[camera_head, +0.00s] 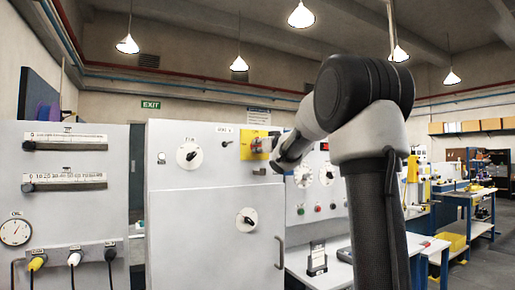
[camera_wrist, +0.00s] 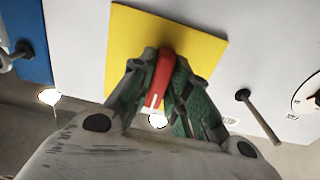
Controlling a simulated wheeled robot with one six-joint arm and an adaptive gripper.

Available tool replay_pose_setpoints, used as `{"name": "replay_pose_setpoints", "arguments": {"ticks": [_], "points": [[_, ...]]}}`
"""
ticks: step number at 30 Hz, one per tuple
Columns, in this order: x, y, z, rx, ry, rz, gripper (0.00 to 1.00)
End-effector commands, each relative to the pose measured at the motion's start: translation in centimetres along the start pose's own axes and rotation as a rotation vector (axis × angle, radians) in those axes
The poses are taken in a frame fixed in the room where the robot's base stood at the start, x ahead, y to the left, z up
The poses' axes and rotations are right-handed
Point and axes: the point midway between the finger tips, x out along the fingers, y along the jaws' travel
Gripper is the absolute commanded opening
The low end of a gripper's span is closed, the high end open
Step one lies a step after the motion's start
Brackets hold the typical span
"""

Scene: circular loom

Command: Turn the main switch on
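The main switch is a red handle (camera_wrist: 164,78) with a white mark, mounted on a yellow plate (camera_wrist: 128,35). In the head view the yellow plate (camera_head: 246,146) sits on the upper right of the grey cabinet front, and my gripper (camera_head: 265,146) is right at it. In the wrist view my gripper (camera_wrist: 167,68) has its green-padded fingers on both sides of the red handle, closed in on it near the plate. The handle is tilted a little in the wrist picture. My gripper and wrist hide most of the handle in the head view.
The grey cabinet (camera_head: 205,220) has dials (camera_head: 188,155) and a lower door with a handle. A dark lever (camera_wrist: 258,115) sticks out near the yellow plate. A control panel with knobs (camera_head: 326,175) stands to the right, and workbenches (camera_head: 470,195) lie farther right.

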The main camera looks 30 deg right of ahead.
Motion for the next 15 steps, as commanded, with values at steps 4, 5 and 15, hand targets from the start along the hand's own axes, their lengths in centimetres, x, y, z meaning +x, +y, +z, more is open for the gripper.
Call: {"name": "replay_pose_setpoints", "arguments": {"ticks": [4,5,15], "points": [[0.0,0.0,0.0,-0.002,0.0,0.0,0.38],[0.0,0.0,0.0,-0.002,0.0,0.0,0.38],[-1.4,0.0,-0.1,-0.005,0.001,0.001,0.38]]}}
